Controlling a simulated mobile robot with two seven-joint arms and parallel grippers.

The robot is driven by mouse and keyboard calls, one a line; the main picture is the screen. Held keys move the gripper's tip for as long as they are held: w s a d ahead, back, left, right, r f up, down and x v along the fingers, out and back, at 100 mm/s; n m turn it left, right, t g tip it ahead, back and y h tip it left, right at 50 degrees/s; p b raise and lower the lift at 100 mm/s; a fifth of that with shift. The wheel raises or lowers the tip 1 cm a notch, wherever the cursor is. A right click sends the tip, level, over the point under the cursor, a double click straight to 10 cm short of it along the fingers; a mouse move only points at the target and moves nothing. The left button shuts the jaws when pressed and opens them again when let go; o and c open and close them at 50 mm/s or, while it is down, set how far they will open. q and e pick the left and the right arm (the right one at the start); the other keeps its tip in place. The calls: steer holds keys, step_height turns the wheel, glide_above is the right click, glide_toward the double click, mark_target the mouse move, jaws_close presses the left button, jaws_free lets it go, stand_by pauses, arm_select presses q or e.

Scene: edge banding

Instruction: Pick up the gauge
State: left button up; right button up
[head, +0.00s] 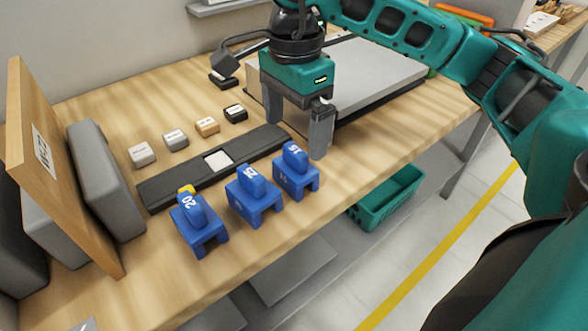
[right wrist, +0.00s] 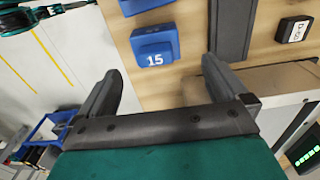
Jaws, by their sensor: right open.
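Three blue gauges stand in a row along the front of the wooden bench, marked 20 (head: 199,222), 25 (head: 253,195) and 15 (head: 296,171). My right gripper (head: 294,136) is open and empty, pointing down just behind and above the 15 gauge. In the right wrist view the 15 gauge (right wrist: 154,43) lies ahead of the open fingers (right wrist: 161,72), and part of another blue gauge (right wrist: 145,5) shows at the top edge. The fingers look apart from the gauges. My left gripper is not in view.
A dark strip (head: 170,182) with a pale square lies behind the gauges, with several small labelled blocks (head: 207,126) beyond it. An upright wooden board (head: 62,165) stands at left. A grey machine (head: 365,75) stands behind my gripper. A teal bin (head: 388,197) sits below the bench edge.

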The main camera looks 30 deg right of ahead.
mark_target(295, 149)
steer(key=shift+f, duration=0.8)
steer(key=f, duration=0.4)
steer(key=shift+s+a+f, duration=0.1)
steer(key=shift+s+a, duration=0.05)
steer(key=shift+s, duration=0.2)
steer(key=shift+f, duration=0.5)
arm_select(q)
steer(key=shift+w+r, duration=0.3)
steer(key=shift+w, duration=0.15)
arm_select(e)
steer(key=shift+c, duration=0.5)
steer(key=c, duration=1)
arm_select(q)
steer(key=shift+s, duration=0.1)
arm_select(e)
steer(key=shift+r, duration=0.1)
